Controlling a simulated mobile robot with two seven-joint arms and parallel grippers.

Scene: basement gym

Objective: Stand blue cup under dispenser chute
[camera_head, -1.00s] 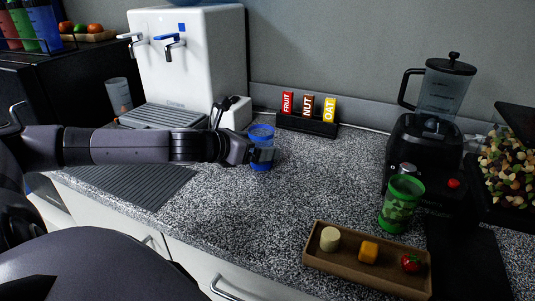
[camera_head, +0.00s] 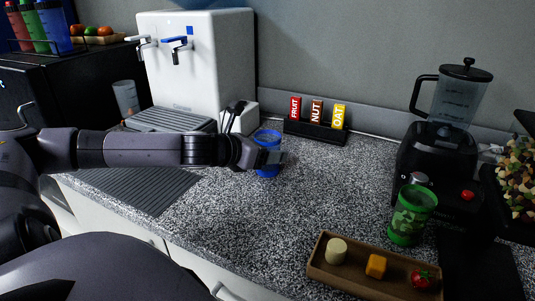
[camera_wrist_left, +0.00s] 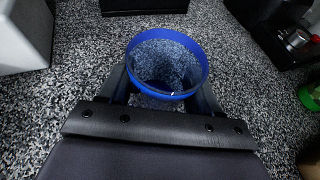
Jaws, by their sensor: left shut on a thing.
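The blue cup (camera_head: 267,140) is see-through with a blue rim and stands upright at the counter's middle, right of the white dispenser (camera_head: 196,62). My left gripper (camera_head: 266,157) reaches in from the left and is shut around the cup's side. In the left wrist view the cup (camera_wrist_left: 167,92) sits between the two fingers, with its open top facing the camera, and looks empty. I cannot tell whether its base touches the counter. The dispenser has two taps, one with a blue lever (camera_head: 177,43), above a grey drip tray (camera_head: 170,120). My right gripper is out of view.
A rack of FRUIT, NUT and OAT bars (camera_head: 316,130) stands behind the cup. A green cup (camera_head: 411,216) stands before a black blender (camera_head: 437,151). A brown tray (camera_head: 322,266) holds food pieces at the front. A bin of nuts (camera_head: 517,171) is at far right. The middle counter is clear.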

